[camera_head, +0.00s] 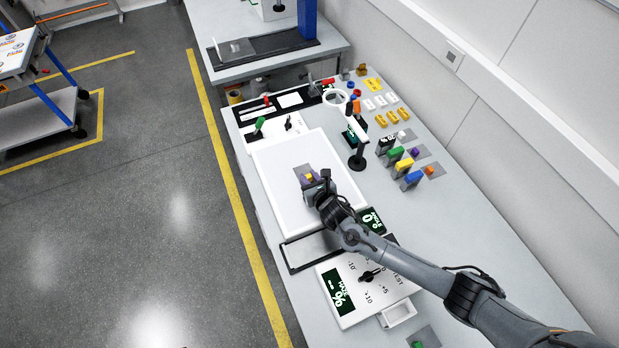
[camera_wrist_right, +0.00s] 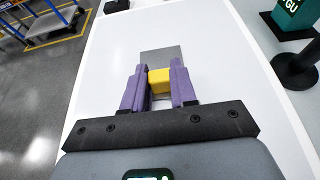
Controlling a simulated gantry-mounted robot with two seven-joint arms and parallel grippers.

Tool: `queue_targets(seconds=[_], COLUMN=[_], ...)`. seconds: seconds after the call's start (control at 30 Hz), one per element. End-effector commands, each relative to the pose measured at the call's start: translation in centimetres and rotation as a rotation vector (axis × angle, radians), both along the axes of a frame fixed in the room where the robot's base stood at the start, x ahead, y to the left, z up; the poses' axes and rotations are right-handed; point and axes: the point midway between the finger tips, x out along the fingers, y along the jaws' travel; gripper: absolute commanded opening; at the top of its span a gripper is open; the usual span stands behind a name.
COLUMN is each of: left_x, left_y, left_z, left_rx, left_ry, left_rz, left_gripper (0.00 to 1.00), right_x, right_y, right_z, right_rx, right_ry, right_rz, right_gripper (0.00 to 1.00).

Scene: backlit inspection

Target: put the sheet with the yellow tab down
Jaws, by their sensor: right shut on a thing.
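The sheet (camera_wrist_right: 163,54) is a small grey square with a yellow tab (camera_wrist_right: 160,80) at its near edge. My right gripper (camera_wrist_right: 160,84) is shut on the yellow tab, with one purple finger on each side. In the head view the sheet (camera_head: 301,170) is over the white light panel (camera_head: 290,210), near its middle, with my right gripper (camera_head: 310,180) at its lower right edge. I cannot tell whether the sheet touches the panel or hangs just above it. My left gripper is not in view.
A magnifier stand (camera_head: 357,160) stands right of the panel. Coloured blocks and tabbed sheets, such as a blue one (camera_head: 412,179), lie further right. A black frame (camera_head: 290,262) and a haze meter (camera_head: 342,300) are at the panel's near end. Much of the panel is bare.

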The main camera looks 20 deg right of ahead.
Motion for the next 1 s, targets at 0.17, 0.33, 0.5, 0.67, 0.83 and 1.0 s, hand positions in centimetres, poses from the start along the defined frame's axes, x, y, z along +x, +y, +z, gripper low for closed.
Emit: queue_targets(seconds=[0.17, 0.33, 0.5, 0.67, 0.83, 1.0], left_x=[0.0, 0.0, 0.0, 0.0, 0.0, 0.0], left_y=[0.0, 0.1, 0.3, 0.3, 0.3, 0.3], left_z=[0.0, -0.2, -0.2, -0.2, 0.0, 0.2], left_rx=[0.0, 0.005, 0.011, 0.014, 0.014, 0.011], left_ry=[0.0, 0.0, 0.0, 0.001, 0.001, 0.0], left_rz=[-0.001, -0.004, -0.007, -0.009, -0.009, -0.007], left_gripper=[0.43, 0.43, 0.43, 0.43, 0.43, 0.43], right_x=[0.0, 0.0, 0.0, 0.0, 0.0, -1.2], right_y=[0.0, 0.0, 0.0, 0.0, 0.0, 0.0], right_z=[0.0, -0.3, -0.2, -0.2, 0.1, 0.6], right_rx=[0.0, -0.001, 0.0, 0.0, 0.0, -0.001], right_ry=[0.0, 0.0, 0.0, 0.0, 0.0, 0.0], right_rz=[0.0, 0.0, 0.0, 0.0, 0.0, 0.002], right_gripper=[0.0, 0.28, 0.52, 0.52, 0.52, 0.52])
